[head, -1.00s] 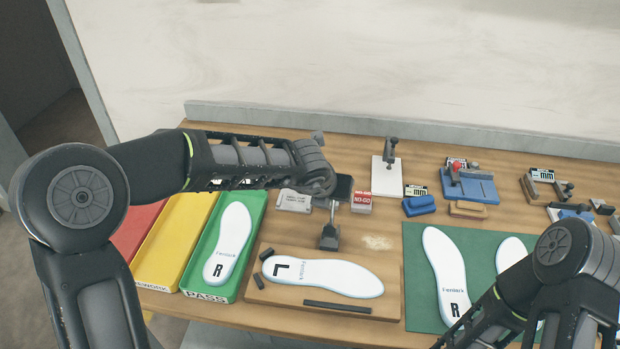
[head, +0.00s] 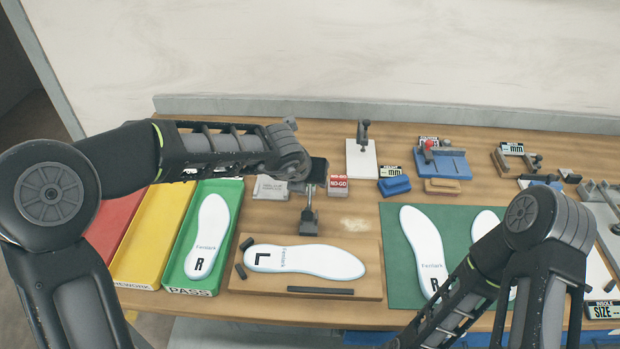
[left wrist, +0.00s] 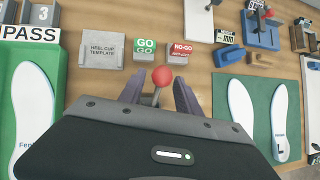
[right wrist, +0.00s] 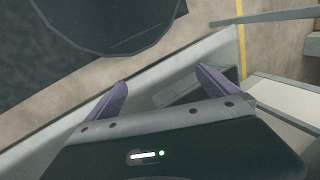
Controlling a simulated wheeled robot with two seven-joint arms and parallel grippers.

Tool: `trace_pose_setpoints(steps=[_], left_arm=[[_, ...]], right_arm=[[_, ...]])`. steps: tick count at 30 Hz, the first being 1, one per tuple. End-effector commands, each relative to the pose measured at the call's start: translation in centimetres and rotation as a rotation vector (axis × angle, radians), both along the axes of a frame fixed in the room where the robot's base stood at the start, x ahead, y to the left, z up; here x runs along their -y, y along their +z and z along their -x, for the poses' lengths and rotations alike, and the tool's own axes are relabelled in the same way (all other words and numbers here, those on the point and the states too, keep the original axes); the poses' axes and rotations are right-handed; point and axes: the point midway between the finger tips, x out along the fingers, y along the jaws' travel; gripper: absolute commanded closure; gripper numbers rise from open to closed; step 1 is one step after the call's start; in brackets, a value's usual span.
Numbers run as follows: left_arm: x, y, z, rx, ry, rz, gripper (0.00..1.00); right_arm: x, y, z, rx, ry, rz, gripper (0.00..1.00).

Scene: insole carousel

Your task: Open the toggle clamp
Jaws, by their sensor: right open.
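The toggle clamp (head: 309,218) stands at the back edge of a wooden fixture board (head: 365,280) that holds a white insole (head: 305,261) marked L. In the left wrist view, its red ball knob (left wrist: 163,76) shows on a thin metal lever. My left gripper (left wrist: 158,92) is open, with a finger on each side of the lever and visible gaps. The head view shows my left gripper (head: 313,180) above the clamp; the knob is hidden there. The clamp's base is hidden behind the hand in the left wrist view. My right gripper (right wrist: 160,88) is open and empty, away from the clamp.
GO and NO-GO blocks (left wrist: 182,52) and a grey heel cup template (left wrist: 95,52) stand just behind the clamp. Red, yellow and green trays (head: 178,275) lie left. A green mat (head: 393,275) with insoles lies right. Several small fixtures line the back.

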Motion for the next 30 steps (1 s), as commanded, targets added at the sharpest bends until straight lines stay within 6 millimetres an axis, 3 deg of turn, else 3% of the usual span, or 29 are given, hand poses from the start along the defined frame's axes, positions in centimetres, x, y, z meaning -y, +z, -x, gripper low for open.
trace_pose_setpoints(steps=[15,30], left_arm=[[-1.1,5.9,3.7,0.004,0.0,0.001,0.6],[-1.2,6.3,4.2,0.001,0.0,0.0,0.6]], right_arm=[[0.0,0.6,0.1,-0.003,0.0,0.002,0.01],[0.0,0.6,0.1,-0.003,-0.001,0.002,0.01]])
